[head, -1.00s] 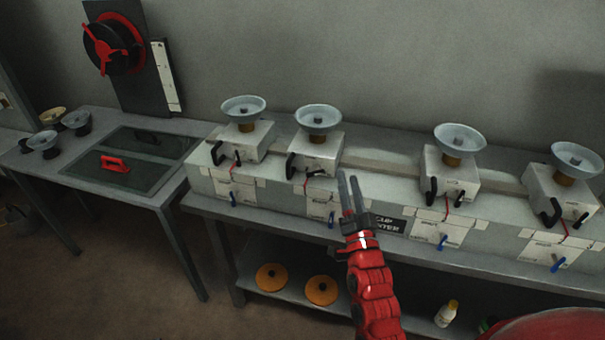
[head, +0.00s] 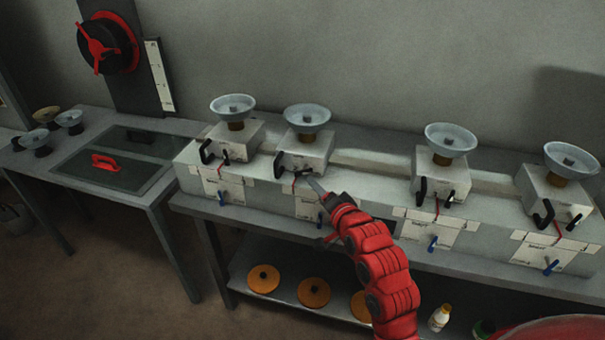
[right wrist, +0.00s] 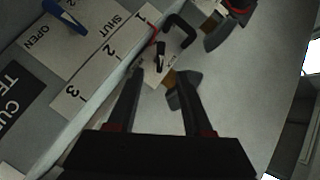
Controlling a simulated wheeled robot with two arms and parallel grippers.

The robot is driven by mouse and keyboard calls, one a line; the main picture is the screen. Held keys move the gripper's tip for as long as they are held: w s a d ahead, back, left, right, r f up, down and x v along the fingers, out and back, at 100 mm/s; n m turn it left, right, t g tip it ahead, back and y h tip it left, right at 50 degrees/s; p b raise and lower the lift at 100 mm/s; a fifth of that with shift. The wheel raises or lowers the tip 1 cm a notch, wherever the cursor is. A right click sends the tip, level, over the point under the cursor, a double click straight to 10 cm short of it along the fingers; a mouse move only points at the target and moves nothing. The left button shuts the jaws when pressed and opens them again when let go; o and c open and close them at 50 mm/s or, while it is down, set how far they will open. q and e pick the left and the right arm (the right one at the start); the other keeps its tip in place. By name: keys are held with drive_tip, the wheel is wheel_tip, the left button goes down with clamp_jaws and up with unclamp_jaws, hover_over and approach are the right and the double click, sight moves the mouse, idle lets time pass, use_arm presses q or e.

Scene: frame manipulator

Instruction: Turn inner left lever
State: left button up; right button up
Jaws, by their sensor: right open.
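The inner left unit is the second grey box (head: 306,150) from the left in the head view, with a glass bowl on top. A black curved handle (head: 279,162) and a small black lever (head: 302,171) are on its front. A blue lever (head: 320,217) sits lower on the bench front, partly behind my arm. My right gripper (head: 314,184) is just in front of this box, close below the small lever. In the right wrist view its fingers (right wrist: 160,82) are apart and empty, with a small black lever (right wrist: 160,54) and curved handle (right wrist: 184,30) ahead. My left gripper is not in view.
Similar boxes stand to the left (head: 234,140) and right (head: 441,176) along the bench. The wrist view shows a blue lever (right wrist: 65,17) by an OPEN/SHUT label (right wrist: 85,40). Orange discs (head: 313,291) lie on the lower shelf. A side table (head: 85,195) stands left.

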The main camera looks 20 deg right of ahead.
sight(304, 174)
drive_tip(key=p+x, duration=0.2)
drive_tip(key=x, duration=0.9)
drive_tip(key=shift+c, duration=0.3)
clamp_jaws()
